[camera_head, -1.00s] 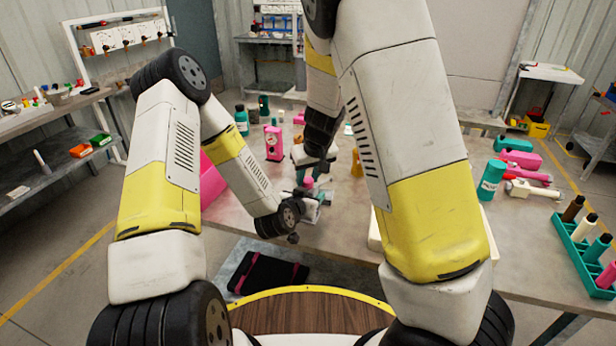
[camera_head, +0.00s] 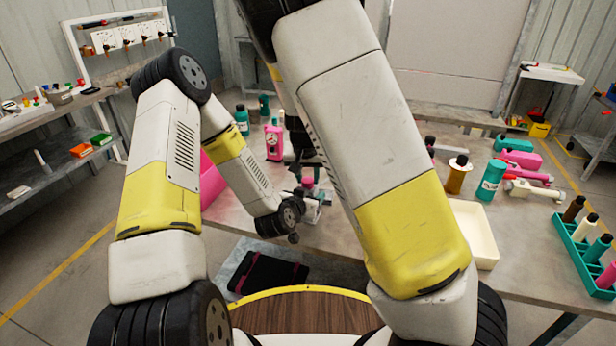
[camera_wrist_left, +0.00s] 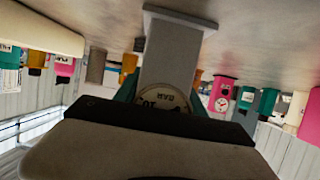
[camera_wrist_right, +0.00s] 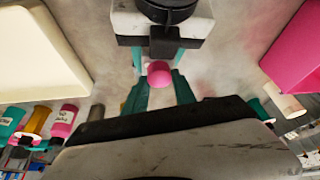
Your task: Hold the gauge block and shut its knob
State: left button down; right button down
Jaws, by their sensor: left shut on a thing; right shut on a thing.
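The gauge block is a grey block with a round "BAR" dial (camera_wrist_left: 165,98), seen close up in the left wrist view. My left gripper (camera_head: 309,205) is shut on this block low over the table, a teal finger on each side. The pink knob shows in the head view (camera_head: 308,183) and in the right wrist view (camera_wrist_right: 158,74). My right gripper (camera_wrist_right: 161,90) is shut on the knob from above, its teal fingers on either side. In the head view, my right forearm hides part of this hand. The knob's angle cannot be told.
A cream tray (camera_head: 482,243) lies right of my right arm, with an amber bottle (camera_head: 457,175) and a teal bottle (camera_head: 491,180) behind it. A pink bottle (camera_head: 274,142) stands behind the grippers. A teal rack (camera_head: 570,238) holds several bottles at the right.

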jog(key=m+h, duration=0.1)
jog(key=m, duration=0.2)
jog(key=m+h, duration=0.1)
jog(key=m, duration=0.2)
jog(key=shift+a+m+g, duration=0.15)
jog(key=shift+m+g, duration=0.15)
jog(key=shift+g, duration=0.1)
jog(key=m+g+h, duration=0.1)
jog(key=m, duration=0.5)
jog(key=shift+w+g+h, duration=0.15)
jog(key=shift+g+h, duration=0.25)
jog(key=c, duration=1.3)
grip_release()
jog(key=shift+a+r, duration=0.1)
jog(key=v, duration=1.1)
jog(key=shift+r, duration=0.4)
jog(key=shift+a, duration=0.1)
